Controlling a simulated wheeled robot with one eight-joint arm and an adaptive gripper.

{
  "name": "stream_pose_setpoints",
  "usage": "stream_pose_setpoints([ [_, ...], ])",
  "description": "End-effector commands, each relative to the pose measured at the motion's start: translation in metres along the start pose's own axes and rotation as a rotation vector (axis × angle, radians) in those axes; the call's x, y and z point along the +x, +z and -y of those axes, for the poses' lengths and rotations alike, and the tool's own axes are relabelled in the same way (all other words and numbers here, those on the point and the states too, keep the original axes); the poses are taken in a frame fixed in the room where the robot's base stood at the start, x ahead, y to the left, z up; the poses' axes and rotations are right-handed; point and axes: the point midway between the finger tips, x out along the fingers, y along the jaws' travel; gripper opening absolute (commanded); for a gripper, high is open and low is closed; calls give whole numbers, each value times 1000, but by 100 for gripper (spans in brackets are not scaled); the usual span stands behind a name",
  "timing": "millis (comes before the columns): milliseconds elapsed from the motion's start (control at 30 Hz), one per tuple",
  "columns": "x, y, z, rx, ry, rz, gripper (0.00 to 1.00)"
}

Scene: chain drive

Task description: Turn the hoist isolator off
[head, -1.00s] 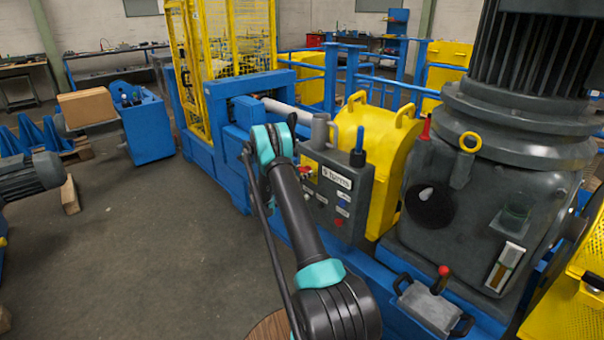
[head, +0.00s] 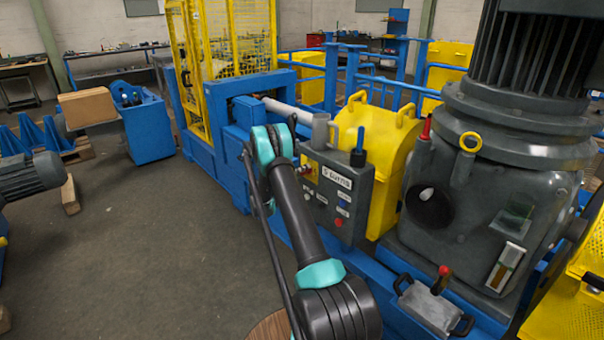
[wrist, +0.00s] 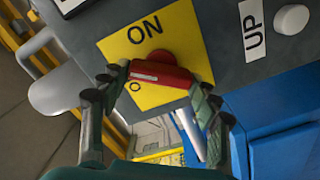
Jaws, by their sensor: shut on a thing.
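The isolator's red handle (wrist: 160,75) sits on a yellow plate (wrist: 190,30) marked ON and O in the wrist view. The handle lies crosswise and slightly tilted, its left end nearer the O mark. My gripper (wrist: 163,97) is shut on the handle, one finger at each end. In the head view the yellow plate (head: 309,171) shows on the grey control box (head: 345,205), just right of my arm. My gripper is hidden behind my arm there.
A white button (wrist: 291,19) with an UP label (wrist: 252,28) is to the right of the plate. A blue-handled lever (head: 358,148) stands on the box. A yellow guard (head: 385,150) is behind it. Open floor (head: 150,240) lies to the left.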

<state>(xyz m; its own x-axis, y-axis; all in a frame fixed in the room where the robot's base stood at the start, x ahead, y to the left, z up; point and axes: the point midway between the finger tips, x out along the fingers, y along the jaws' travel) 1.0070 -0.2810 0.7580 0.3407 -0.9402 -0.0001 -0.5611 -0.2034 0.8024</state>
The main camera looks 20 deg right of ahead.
Motion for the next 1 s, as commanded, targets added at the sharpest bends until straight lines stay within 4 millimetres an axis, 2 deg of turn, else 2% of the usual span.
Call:
stream_pose_setpoints([
  [500, -1, 0, 3, -449, -1, -2, 33],
  [700, -1, 0, 3, -563, -1, -2, 33],
  [1000, -1, 0, 4, -645, -1, -2, 33],
])
